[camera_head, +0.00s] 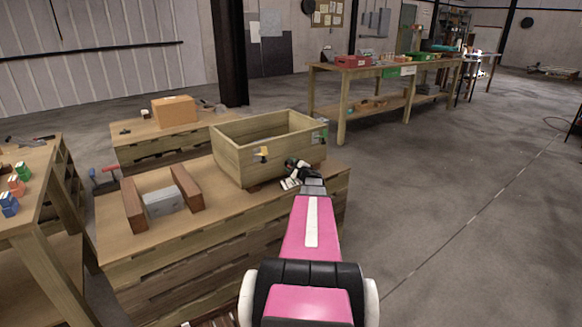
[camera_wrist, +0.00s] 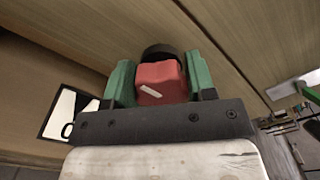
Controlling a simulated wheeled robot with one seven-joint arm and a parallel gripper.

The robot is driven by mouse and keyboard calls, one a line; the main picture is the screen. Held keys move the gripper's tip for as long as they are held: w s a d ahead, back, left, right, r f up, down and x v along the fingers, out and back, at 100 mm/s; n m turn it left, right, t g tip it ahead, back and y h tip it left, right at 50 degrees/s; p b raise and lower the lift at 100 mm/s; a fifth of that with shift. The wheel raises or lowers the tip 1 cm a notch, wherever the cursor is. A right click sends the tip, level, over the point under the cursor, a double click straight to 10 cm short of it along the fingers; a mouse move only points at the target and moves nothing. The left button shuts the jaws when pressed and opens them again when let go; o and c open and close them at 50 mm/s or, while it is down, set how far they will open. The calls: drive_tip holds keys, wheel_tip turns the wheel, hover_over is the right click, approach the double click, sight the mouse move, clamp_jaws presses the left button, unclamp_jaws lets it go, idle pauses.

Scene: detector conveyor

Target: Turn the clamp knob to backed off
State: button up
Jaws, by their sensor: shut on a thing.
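In the wrist view a red block-shaped knob (camera_wrist: 162,82) with a pale pointer mark sits in front of a round black collar (camera_wrist: 159,50) on a wooden face. My gripper (camera_wrist: 160,76) has its two green fingers on either side of the knob and is shut on it. The pale mark runs at a slant. In the head view my gripper (camera_head: 295,172) is at the lower front of the open wooden crate (camera_head: 230,159), near its right corner. The knob cannot be made out there, hidden by my gripper and arm.
The crate stands on a wooden platform (camera_head: 112,235) with two brown blocks and a grey block (camera_head: 165,201) to the left. A yellow-and-black fitting (camera_head: 263,153) is on the crate's front. A cardboard box (camera_head: 174,111) stands behind. Open floor lies to the right.

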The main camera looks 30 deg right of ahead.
drive_tip(key=shift+s+f, duration=0.1)
drive_tip(key=o, duration=0.9)
drive_tip(key=s, duration=1)
drive_tip(key=shift+s+d, duration=0.35)
drive_tip(key=shift+d, duration=0.05)
